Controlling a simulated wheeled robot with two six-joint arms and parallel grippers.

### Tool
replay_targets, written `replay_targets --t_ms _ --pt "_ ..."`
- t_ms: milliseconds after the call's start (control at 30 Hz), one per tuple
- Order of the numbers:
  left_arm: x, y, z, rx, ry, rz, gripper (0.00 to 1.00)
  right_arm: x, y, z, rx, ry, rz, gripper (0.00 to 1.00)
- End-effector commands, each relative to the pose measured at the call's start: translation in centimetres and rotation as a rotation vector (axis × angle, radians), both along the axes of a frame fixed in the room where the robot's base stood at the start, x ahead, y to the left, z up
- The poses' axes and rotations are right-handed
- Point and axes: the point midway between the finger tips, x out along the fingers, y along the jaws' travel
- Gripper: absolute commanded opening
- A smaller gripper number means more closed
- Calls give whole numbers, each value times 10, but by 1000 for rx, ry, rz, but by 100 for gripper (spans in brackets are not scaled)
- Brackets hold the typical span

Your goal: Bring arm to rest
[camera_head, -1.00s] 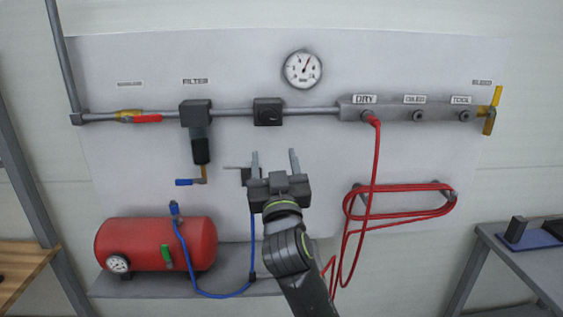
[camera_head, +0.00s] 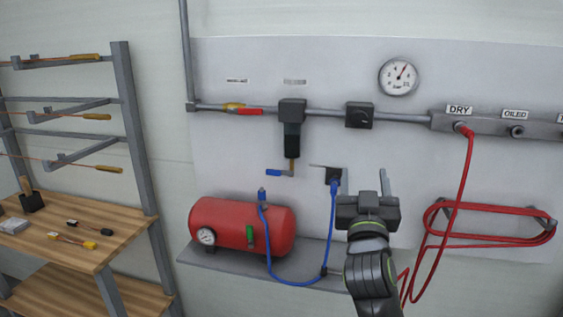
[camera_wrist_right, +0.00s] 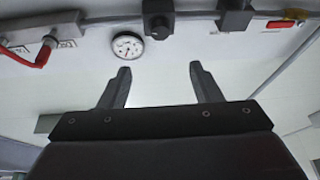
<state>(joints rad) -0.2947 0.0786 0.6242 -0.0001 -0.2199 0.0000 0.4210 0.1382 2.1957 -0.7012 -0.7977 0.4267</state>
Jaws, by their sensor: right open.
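My right gripper (camera_head: 366,190) is in the lower right middle of the head view, raised in front of the white panel (camera_head: 400,160). Its two fingers point up and stand apart. In the right wrist view the fingers (camera_wrist_right: 158,85) are spread, with nothing between them. A small dark block (camera_head: 333,175) with the blue hose end shows just left of the gripper. My left gripper is not in the head view.
A red tank (camera_head: 240,226) sits on a grey shelf (camera_head: 215,258). A blue hose (camera_head: 290,281) hangs beside my arm. A red hose (camera_head: 466,180) runs from the DRY port to a coil (camera_head: 490,238). A wooden bench (camera_head: 75,245) and rack (camera_head: 135,130) stand left.

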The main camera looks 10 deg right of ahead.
Motion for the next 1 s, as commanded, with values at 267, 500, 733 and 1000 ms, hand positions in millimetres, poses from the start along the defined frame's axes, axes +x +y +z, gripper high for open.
replay_targets --t_ms 267,500,733,1000 --pt "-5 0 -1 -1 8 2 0 -16 -17 -84 60 232 -16 58" --pt "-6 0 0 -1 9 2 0 -86 -33 -231 165 695 -20 58" --pt "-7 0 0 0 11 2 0 -192 -28 -338 255 1130 16 58" --pt "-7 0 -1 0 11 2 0 -303 -10 -394 332 1492 88 58"
